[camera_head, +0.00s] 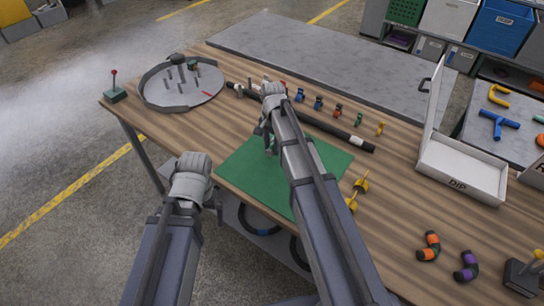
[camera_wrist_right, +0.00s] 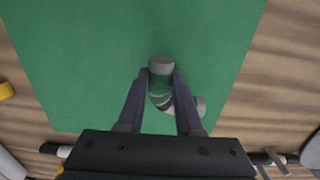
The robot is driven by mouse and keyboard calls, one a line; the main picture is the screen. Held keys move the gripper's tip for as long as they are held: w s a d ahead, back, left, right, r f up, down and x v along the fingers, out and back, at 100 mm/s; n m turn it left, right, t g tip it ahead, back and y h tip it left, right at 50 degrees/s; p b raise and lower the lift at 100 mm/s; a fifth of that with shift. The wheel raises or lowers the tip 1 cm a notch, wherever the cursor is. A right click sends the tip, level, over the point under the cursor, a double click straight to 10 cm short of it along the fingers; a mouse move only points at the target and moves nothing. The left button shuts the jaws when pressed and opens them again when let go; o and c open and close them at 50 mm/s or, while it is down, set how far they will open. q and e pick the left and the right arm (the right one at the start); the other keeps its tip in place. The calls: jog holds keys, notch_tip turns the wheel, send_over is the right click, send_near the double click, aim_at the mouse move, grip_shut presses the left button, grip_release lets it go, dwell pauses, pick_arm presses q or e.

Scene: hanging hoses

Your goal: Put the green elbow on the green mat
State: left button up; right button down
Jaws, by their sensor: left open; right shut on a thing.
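The green elbow (camera_wrist_right: 160,88), with pale grey ends, sits between the fingers of my right gripper (camera_wrist_right: 161,80) in the right wrist view. The gripper is shut on it. The green mat (camera_wrist_right: 90,60) lies beneath the elbow in that view; I cannot tell whether the elbow touches it. In the head view the mat (camera_head: 325,160) lies on the wooden table, and my right arm crosses it, hiding part of it and most of the elbow. My left gripper (camera_head: 217,209) is open near the table's front edge, left of the mat.
A long black bar (camera_head: 330,130) lies behind the mat, with several small coloured fittings beyond it. A yellow part (camera_head: 358,190) lies right of the mat. A round tray (camera_head: 183,85) stands at the back left. A white box (camera_head: 462,172) stands right. Orange and purple elbows lie front right.

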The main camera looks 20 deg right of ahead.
aim_at(272, 147)
jog(key=shift+f+b, duration=1.75)
jog(key=shift+f, duration=0.1)
jog(key=shift+f, duration=0.15)
jog(key=c, duration=0.6)
grip_release()
notch_tip(272, 147, up, 12)
jog(key=p, duration=1.2)
jog(key=shift+d+r, duration=0.1)
jog(key=shift+r, duration=0.1)
jog(key=s+a+n, duration=0.4)
jog(key=s, duration=0.3)
jog(key=s+a+n+h, duration=0.1)
jog(key=s+a+n, duration=0.4)
jog(key=s, duration=0.2)
jog(key=s+a+n, duration=0.5)
jog(key=s, duration=0.2)
jog(key=shift+a, duration=0.15)
